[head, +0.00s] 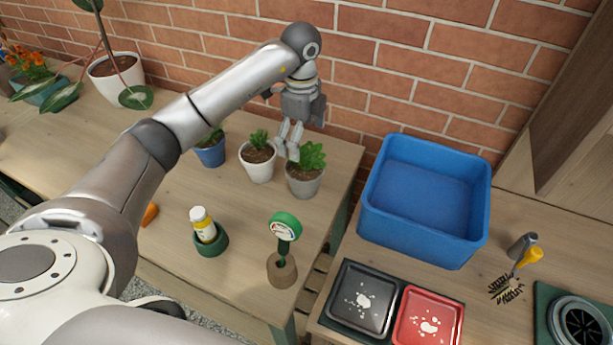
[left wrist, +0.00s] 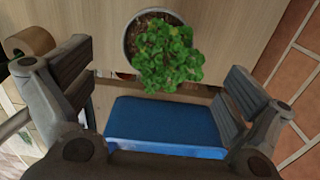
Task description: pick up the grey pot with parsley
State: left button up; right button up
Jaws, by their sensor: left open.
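The grey pot (head: 305,186) with green leafy parsley (head: 312,156) stands upright on the wooden table, right of a white pot. In the left wrist view the parsley (left wrist: 168,55) hides much of the pot, whose grey rim (left wrist: 128,42) shows at the left. My left gripper (head: 288,152) is open and points down, just behind and left of the parsley in the head view. In the left wrist view its two fingers (left wrist: 160,90) are wide apart, with nothing between them at their tips. My right gripper is not in view.
A white pot (head: 258,168) with a small plant stands close left of the grey pot, and a blue pot (head: 210,154) further left. A moisture gauge (head: 284,228) stands in front. A blue bin (head: 375,215) is on the table to the right, beyond a gap.

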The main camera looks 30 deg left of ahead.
pick_arm(q)
send_over(304, 169)
notch_tip(304, 169, down, 4)
jog(key=shift+s+a+f+p, duration=0.15)
jog(key=shift+f+p, duration=0.05)
jog(key=shift+p, duration=0.15)
jog(key=f+p, duration=0.1)
jog(key=f, duration=0.3)
jog(key=shift+d+f+p, duration=0.1)
jog(key=shift+d+p, duration=0.1)
jog(key=shift+p, duration=0.15)
jog(key=shift+f, duration=0.55)
jog(key=c, duration=1.2)
